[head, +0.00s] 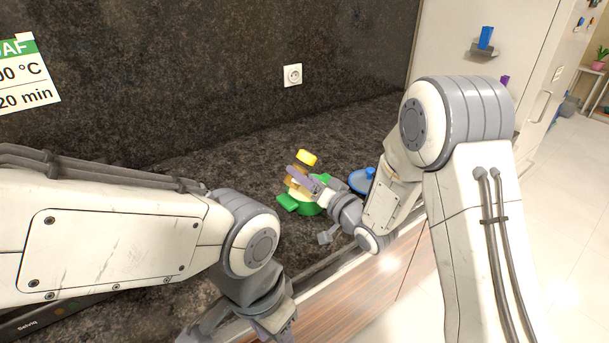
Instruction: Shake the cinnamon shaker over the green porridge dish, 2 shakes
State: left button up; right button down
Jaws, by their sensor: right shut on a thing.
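The cinnamon shaker has a yellow end (306,157) and a brownish body, and it is a little tilted with the yellow end up. My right gripper (301,177) is shut on the shaker, and its fingers hide part of the body. The green porridge dish (310,209) is on the dark counter, just below the shaker in the picture. My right gripper and wrist cover part of the dish, and its contents are hard to make out. My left gripper (245,333) is at the bottom edge, partly cut off, away from the dish.
A blue lidded dish (360,182) stands right of the green dish, partly behind my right arm. The dark counter (190,168) is clear to the left and behind. A dark wall with a socket (293,75) rises behind. The counter's front edge runs close by.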

jog(key=m, duration=0.2)
jog(key=shift+s+a+m, duration=0.25)
jog(key=shift+a+m, duration=0.05)
jog(key=shift+a, duration=0.05)
jog(key=shift+f, duration=0.1)
jog(key=shift+s+a+f+m+p, duration=0.15)
jog(key=shift+m+p, duration=0.05)
jog(key=shift+m, duration=0.55)
jog(key=shift+s+a+f+m+p, duration=0.1)
jog(key=shift+f+m+p, duration=0.05)
jog(key=shift+m, duration=0.6)
jog(key=shift+a+m, duration=0.1)
jog(key=shift+m, duration=0.5)
jog(key=shift+s+m+p, duration=0.1)
jog(key=shift+m+p, duration=0.25)
jog(key=shift+m, duration=0.55)
